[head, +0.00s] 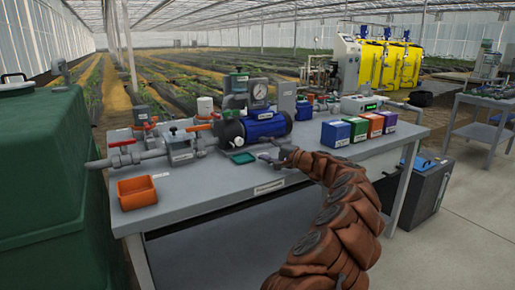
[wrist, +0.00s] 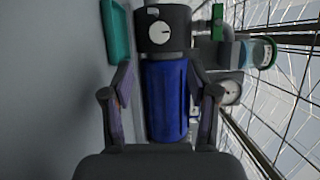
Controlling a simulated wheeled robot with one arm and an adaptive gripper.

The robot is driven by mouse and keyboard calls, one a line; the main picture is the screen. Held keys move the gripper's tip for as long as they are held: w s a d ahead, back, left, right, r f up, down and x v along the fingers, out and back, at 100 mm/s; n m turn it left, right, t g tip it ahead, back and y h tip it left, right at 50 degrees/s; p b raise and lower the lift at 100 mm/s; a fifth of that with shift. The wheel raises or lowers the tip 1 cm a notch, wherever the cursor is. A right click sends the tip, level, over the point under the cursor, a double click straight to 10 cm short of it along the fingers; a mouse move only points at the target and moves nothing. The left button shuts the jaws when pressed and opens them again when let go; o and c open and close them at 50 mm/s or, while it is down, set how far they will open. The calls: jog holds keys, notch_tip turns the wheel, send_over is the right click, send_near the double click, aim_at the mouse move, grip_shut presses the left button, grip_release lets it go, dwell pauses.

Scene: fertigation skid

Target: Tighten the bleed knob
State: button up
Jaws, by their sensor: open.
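A blue cylindrical unit (head: 265,124) with a black end (head: 231,132) lies on the grey bench. In the wrist view the blue body (wrist: 165,98) shows between my fingers, and its black end cap (wrist: 163,28) carries a small round white knob or dial (wrist: 160,32) with a dark mark. I cannot tell for sure that this is the bleed knob. My gripper (head: 270,156) is open and empty, in front of the unit, and also shows in the wrist view (wrist: 163,95). Its fingers appear either side of the blue body, apparently short of it.
A teal tray (head: 243,157) lies close to my gripper. A pressure gauge (head: 259,92) stands behind the unit. Red-handled valves and pipes are on the left, with an orange bin (head: 137,192) in front. Several coloured boxes (head: 336,133) stand right. The bench front (head: 215,188) is clear.

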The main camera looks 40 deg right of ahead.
jog(key=shift+s+d, duration=0.2)
jog(key=shift+s, duration=0.5)
